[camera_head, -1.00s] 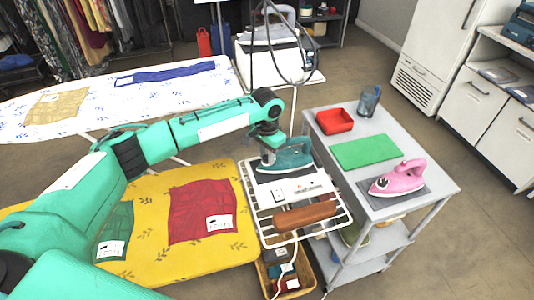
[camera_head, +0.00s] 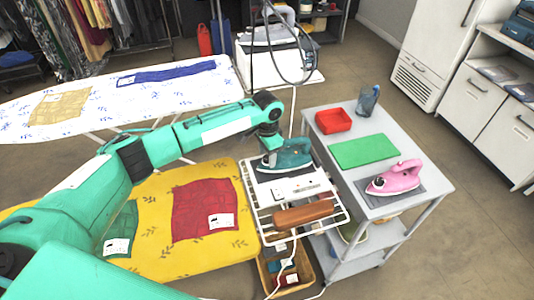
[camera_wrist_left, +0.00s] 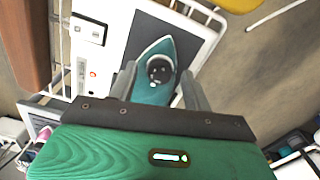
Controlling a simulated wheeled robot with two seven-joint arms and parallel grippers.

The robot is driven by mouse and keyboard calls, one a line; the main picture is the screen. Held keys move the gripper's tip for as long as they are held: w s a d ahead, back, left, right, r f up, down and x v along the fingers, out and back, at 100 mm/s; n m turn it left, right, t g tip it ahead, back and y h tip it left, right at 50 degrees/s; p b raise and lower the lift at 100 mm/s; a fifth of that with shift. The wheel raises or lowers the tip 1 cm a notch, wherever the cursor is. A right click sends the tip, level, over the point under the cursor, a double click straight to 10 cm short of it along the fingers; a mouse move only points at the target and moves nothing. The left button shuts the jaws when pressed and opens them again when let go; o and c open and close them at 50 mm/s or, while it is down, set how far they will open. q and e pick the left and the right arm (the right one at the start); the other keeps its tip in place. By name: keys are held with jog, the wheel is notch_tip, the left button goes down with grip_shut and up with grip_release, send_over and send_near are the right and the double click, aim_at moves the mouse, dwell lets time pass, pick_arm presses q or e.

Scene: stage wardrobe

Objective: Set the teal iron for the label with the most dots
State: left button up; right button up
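The teal iron (camera_head: 290,156) sits on a dark plate at the far end of the white wire rest. In the left wrist view the iron (camera_wrist_left: 155,92) shows its round black dial (camera_wrist_left: 160,70) with light marks, too small to read. My left gripper (camera_head: 268,138) is just above the iron; in the wrist view its two fingers (camera_wrist_left: 160,88) stand apart on either side of the dial. Whether they touch anything is unclear. White labels lie on the red cloth (camera_head: 193,205), and green cloth (camera_head: 127,218); their dots are too small to count. My right gripper is not in view.
A brown roll (camera_head: 303,213) lies at the rest's near end. The yellow ironing board (camera_head: 165,262) is left. A grey cart (camera_head: 408,205) at right holds a pink iron (camera_head: 395,178), green mat (camera_head: 365,151), red tray (camera_head: 334,120) and glass (camera_head: 368,100). A white board (camera_head: 70,118) stands behind.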

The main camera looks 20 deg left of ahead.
aim_at(267, 158)
pick_arm(q)
jog(key=shift+r, duration=0.3)
notch_tip(267, 158, up, 13)
jog(key=b, duration=0.2)
dwell(0.6)
